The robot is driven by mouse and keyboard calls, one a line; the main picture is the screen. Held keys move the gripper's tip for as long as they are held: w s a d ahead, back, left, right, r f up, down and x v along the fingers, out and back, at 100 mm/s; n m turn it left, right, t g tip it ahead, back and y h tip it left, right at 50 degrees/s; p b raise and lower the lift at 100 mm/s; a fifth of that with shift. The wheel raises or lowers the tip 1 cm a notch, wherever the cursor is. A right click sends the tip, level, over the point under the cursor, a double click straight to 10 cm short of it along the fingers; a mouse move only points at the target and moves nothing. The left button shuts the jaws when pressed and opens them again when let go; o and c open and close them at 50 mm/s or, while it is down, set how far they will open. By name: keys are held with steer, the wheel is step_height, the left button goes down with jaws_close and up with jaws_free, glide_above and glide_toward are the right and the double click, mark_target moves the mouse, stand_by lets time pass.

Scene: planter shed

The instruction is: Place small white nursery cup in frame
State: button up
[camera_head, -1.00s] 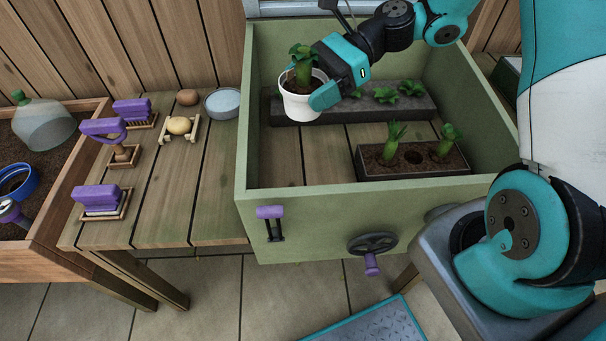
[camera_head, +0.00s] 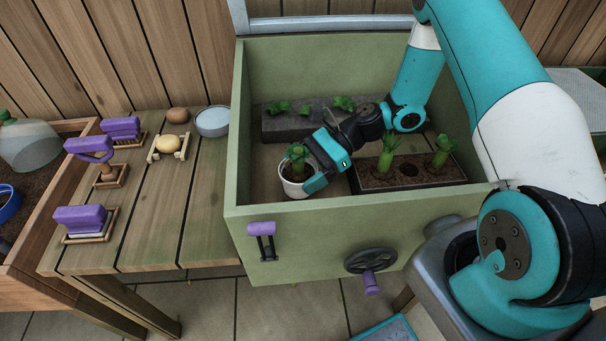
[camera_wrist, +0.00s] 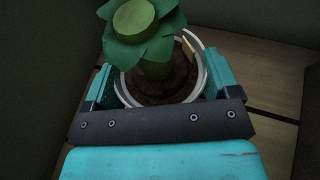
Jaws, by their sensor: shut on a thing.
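The small white nursery cup (camera_head: 293,188) holds dark soil and a green plant (camera_head: 298,156). It is inside the green wooden frame (camera_head: 340,233), low at the front left, close to the front wall. My gripper (camera_head: 307,178) is shut on the cup from its right side. In the wrist view the cup's rim (camera_wrist: 127,98) sits between the two teal fingers, and the plant covers part of the soil. The cup looks upright. I cannot tell whether its base touches the frame's floor, as the front wall is close below it.
A soil tray (camera_head: 405,172) with two green plants stands right of my gripper in the frame. A grey block (camera_head: 290,124) with several small plants lies along the back. Outside, on the bench (camera_head: 150,225), are purple-handled tools (camera_head: 80,218) and a bowl (camera_head: 212,121).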

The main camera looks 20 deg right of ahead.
steer(key=shift+f, duration=0.65)
steer(key=shift+f, duration=0.15)
steer(key=o, duration=0.9)
